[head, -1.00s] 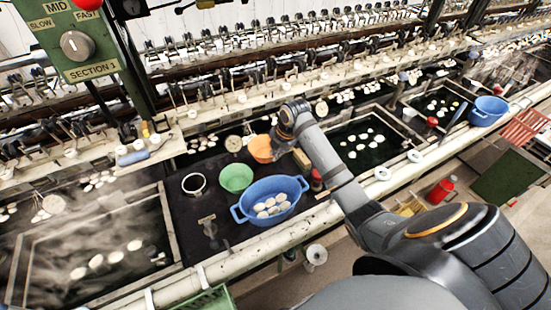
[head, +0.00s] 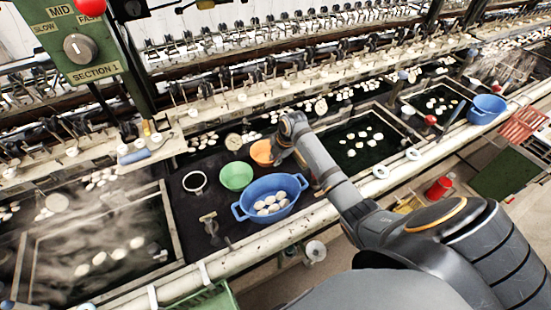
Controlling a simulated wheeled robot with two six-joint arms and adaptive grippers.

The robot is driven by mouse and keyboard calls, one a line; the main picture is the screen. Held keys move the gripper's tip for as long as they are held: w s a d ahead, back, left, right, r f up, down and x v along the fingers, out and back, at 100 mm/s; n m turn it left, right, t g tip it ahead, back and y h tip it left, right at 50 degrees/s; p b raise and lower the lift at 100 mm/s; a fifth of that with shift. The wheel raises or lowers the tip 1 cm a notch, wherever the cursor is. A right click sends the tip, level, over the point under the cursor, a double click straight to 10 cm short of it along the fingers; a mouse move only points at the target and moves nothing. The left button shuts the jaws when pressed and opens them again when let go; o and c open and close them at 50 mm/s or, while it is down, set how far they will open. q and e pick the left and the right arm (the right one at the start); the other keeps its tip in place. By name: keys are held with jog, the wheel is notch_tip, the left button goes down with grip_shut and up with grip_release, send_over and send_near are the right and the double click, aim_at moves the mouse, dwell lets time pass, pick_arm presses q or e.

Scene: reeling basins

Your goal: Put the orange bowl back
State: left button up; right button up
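The orange bowl (head: 261,152) sits upright on the dark panel between the basins, just behind and right of a green bowl (head: 236,176). My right gripper (head: 278,158) comes down at the orange bowl's right side, close to its rim. The arm and wrist partly cover the gripper, so I cannot tell whether the fingers touch the bowl or how far apart they are. My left gripper is not in view.
A blue two-handled basin (head: 247,216) holding several white cocoons stands in front of the green bowl. A small white-rimmed dark cup (head: 194,182) is to the left. Water basins with cocoons lie on both sides. The reeling machine runs along the back.

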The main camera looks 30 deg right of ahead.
jog(key=shift+o, duration=1.1)
jog(key=shift+r, duration=0.2)
jog(key=b+v, duration=0.1)
jog(key=v, duration=1.1)
